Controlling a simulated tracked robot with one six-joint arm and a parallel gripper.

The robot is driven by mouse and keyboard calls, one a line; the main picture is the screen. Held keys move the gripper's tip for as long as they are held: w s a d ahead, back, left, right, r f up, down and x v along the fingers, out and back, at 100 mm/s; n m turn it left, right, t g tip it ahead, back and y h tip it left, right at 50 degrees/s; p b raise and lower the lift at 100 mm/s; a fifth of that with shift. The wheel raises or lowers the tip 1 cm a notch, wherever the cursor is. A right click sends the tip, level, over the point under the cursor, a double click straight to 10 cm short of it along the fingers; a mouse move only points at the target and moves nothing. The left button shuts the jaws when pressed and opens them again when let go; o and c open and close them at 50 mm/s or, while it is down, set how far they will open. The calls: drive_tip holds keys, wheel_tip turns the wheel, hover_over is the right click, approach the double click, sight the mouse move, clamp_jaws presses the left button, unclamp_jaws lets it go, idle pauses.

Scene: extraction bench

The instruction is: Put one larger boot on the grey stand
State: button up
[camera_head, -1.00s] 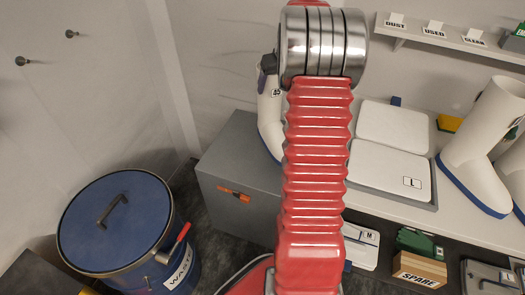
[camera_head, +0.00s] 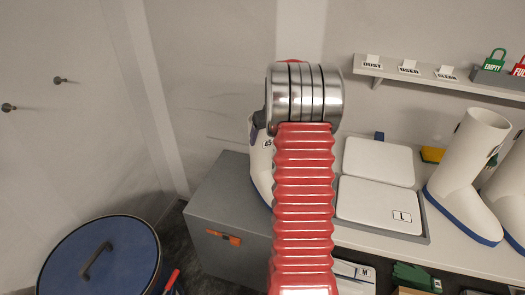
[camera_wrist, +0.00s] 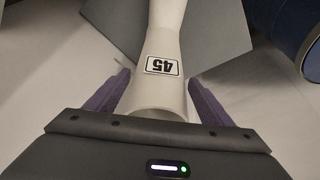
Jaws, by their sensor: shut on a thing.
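A white boot with a label 45 shows in the head view (camera_head: 260,168), partly hidden behind my red-sleeved arm. It also shows in the wrist view (camera_wrist: 163,40), between the two purple fingers of my gripper (camera_wrist: 160,82), which is shut on its upper shaft. The grey box-like stand (camera_head: 228,232) with an orange patch on its front is at the left end of the bench.
Two white boots with blue soles, one in full view (camera_head: 468,180), stand on the bench at the right. A grey tray with white pads, one marked L (camera_head: 385,205), lies beside the arm. A blue-lidded bin (camera_head: 100,265) is at lower left. A shelf (camera_head: 440,80) hangs above.

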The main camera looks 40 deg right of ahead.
drive_tip(key=shift+f, duration=0.35)
drive_tip(key=shift+f, duration=1.9)
drive_tip(key=o, duration=2.1)
drive_tip(key=shift+f, duration=0.15)
drive_tip(key=v, duration=1.2)
